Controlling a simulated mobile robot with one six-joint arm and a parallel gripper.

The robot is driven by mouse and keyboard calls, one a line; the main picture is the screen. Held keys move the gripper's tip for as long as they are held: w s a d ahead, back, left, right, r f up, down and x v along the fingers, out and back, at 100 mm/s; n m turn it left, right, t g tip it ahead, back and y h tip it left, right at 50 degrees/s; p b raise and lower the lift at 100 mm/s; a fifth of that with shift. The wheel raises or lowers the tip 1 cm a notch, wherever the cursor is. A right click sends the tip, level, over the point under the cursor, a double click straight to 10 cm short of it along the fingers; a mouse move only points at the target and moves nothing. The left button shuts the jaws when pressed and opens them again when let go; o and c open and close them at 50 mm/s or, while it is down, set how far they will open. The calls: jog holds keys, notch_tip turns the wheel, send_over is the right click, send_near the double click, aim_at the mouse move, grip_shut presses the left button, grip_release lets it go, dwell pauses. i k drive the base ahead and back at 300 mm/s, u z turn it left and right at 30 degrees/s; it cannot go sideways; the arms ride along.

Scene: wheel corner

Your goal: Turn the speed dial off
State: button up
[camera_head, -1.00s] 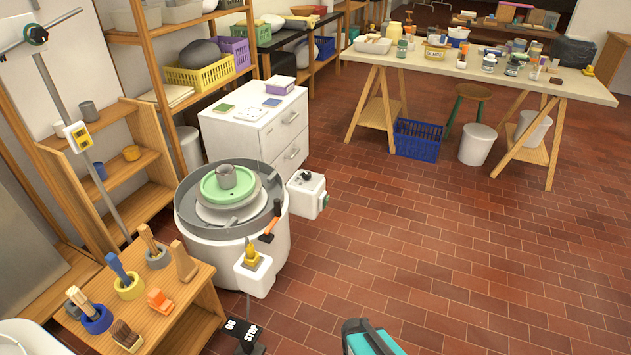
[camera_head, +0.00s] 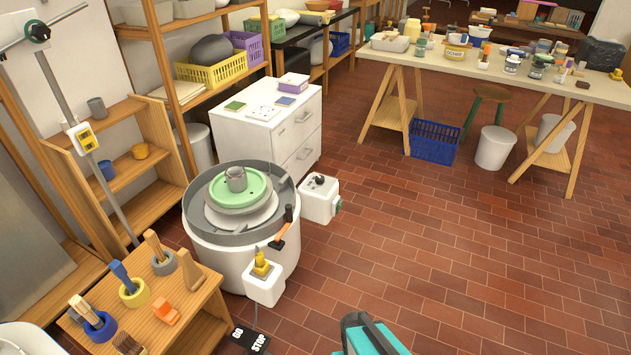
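The pottery wheel (camera_head: 205,255) stands at left centre, a white drum with a grey splash pan and a green disc holding a small grey pot. A white box (camera_head: 317,204) on its right side carries a black knob (camera_head: 319,180) on top, which looks like a dial. A second white box (camera_head: 265,289) at its front carries a yellow piece (camera_head: 262,265). Which one is the speed dial, and its setting, are too small to tell. A teal and dark part at the bottom edge looks like my own arm. No gripper fingers show, and nothing of mine touches the wheel.
A wooden side table (camera_head: 195,313) with brush pots stands left of the wheel. A black GO/STOP pedal (camera_head: 250,340) lies on the floor before it. A white cabinet (camera_head: 262,140) stands behind. The tiled floor (camera_head: 430,250) right of the wheel is clear.

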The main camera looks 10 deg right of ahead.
aim_at(319, 179)
jog(key=z, duration=0.2)
jog(key=i, duration=1.45)
jog(key=u, duration=0.25)
